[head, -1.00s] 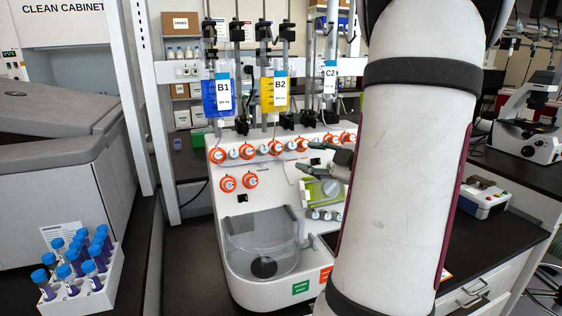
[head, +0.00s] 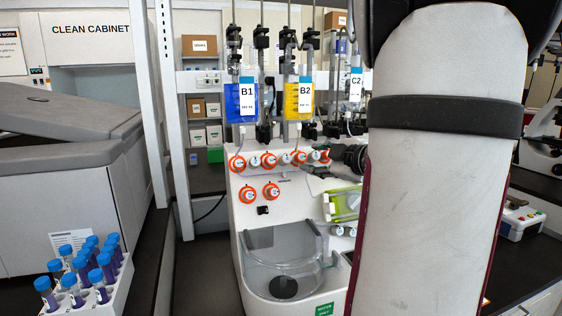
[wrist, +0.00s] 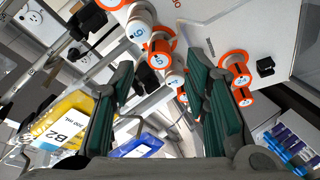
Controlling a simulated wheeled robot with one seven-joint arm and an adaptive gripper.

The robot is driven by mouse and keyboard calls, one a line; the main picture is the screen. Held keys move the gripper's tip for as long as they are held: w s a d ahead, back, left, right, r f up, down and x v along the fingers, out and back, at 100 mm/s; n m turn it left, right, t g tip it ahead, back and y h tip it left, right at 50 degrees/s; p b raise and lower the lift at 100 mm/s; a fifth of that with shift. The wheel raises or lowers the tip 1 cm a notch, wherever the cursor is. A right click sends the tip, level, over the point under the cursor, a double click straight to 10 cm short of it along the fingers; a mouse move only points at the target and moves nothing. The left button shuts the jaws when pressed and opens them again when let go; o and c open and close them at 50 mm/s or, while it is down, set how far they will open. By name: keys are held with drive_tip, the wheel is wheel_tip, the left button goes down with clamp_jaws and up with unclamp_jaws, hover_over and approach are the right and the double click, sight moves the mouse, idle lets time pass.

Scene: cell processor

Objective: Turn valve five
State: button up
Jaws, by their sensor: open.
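Valve five (wrist: 158,56) is an orange-ringed knob with a 5 on its face, in the upper middle of the wrist view. In the head view the fifth knob from the left (head: 298,157) sits in the upper row of the white processor. My gripper (wrist: 158,105) is open, with green-padded fingers apart and nothing between the pads. Valve five shows ahead of the gap between the fingertips; I see no contact. In the head view the dark gripper (head: 350,157) is at the right end of the valve row, partly hidden by my arm.
White knobs (wrist: 138,33) alternate with orange ones close beside valve five. Two orange valves (head: 260,193) sit below the row. A blue bag B1 (head: 234,107) and yellow bag B2 (head: 292,103) hang above. A tube rack (head: 117,293) stands at the lower left.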

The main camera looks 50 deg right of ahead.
sight(303, 158)
drive_tip(key=shift+x, duration=2.15)
clamp_jaws()
